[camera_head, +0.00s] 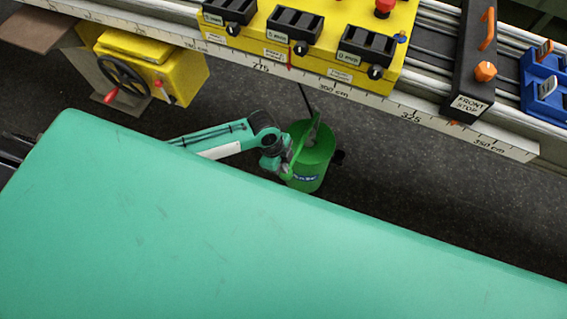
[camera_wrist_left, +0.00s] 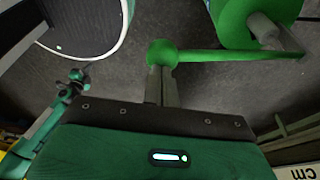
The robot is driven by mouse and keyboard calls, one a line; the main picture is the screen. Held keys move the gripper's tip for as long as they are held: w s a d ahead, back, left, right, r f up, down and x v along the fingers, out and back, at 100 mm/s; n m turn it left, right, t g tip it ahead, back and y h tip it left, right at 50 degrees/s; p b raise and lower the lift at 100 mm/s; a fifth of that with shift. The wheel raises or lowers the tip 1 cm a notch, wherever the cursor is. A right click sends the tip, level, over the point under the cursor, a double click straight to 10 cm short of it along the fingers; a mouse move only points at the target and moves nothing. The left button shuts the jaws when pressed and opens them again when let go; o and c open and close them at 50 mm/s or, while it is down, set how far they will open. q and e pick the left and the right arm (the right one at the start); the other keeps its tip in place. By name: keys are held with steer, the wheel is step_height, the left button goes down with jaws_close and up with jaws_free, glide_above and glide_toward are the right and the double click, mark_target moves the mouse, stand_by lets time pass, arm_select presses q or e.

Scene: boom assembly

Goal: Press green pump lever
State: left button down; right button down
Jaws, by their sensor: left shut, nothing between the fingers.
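The green pump (camera_head: 308,176) stands on the dark floor below the yellow console in the head view. Part of its round green body (camera_wrist_left: 262,12) shows at the top right of the left wrist view. The green lever (camera_wrist_left: 225,55) is a bar running sideways from the pump to a round knob at its left end. My left gripper (camera_head: 290,150) is at the pump's upper left side in the head view. In the left wrist view its fingers (camera_wrist_left: 161,78) are together and empty, with the knob at their tips. I cannot tell whether they touch it. My right gripper is not in view.
The yellow console (camera_head: 315,50) with black blocks stands on a rail with a ruler edge (camera_head: 410,118) behind the pump. A black front stop (camera_head: 473,60) is at the right. A yellow box with a handwheel (camera_head: 123,75) is at the left. Floor right of the pump is clear.

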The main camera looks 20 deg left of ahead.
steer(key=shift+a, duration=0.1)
